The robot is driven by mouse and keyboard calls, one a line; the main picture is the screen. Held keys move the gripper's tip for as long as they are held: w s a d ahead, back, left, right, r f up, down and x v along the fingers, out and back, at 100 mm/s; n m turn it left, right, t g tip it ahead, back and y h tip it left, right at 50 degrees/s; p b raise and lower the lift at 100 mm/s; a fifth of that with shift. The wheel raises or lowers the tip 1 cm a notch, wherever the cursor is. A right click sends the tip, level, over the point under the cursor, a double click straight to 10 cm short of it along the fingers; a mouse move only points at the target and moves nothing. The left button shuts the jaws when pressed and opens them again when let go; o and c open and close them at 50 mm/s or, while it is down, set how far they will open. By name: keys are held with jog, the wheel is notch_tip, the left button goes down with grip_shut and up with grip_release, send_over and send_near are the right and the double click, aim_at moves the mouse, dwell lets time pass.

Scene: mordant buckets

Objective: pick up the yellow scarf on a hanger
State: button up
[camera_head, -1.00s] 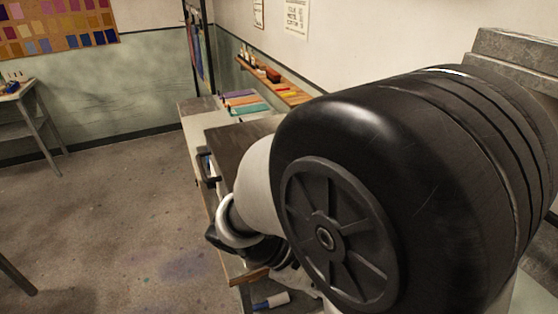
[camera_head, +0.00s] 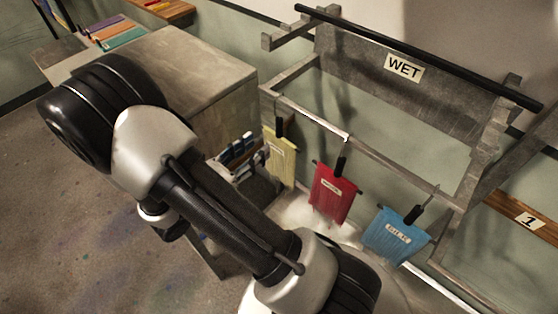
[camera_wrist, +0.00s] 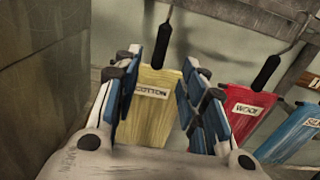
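The yellow scarf (camera_head: 284,165) hangs from a black-gripped hanger on the rack's front rail, leftmost of three. In the wrist view the yellow scarf (camera_wrist: 157,113) bears a "COTTON" label, and its dark hanger handle (camera_wrist: 162,47) rises above it. My gripper (camera_wrist: 174,62) is open, with one blue-padded finger on each side of the yellow scarf in the picture. Whether either finger touches the scarf cannot be told. In the head view my gripper (camera_head: 240,148) is just left of the scarf. The scarf's lower end is hidden in the wrist view.
A red scarf (camera_head: 333,193) and a blue scarf (camera_head: 395,233) hang to the right on the same rack (camera_head: 345,137), which has a "WET" sign (camera_head: 403,68). A grey cabinet (camera_head: 185,62) stands close on the left.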

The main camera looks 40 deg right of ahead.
aim_at(277, 131)
jog(key=d+b, duration=0.1)
jog(key=d, duration=0.5)
jog(key=d+b, duration=0.1)
jog(key=d, duration=0.3)
jog(key=shift+w+b, duration=0.3)
jog(key=shift+w, duration=0.05)
jog(key=shift+c, duration=0.4)
grip_shut()
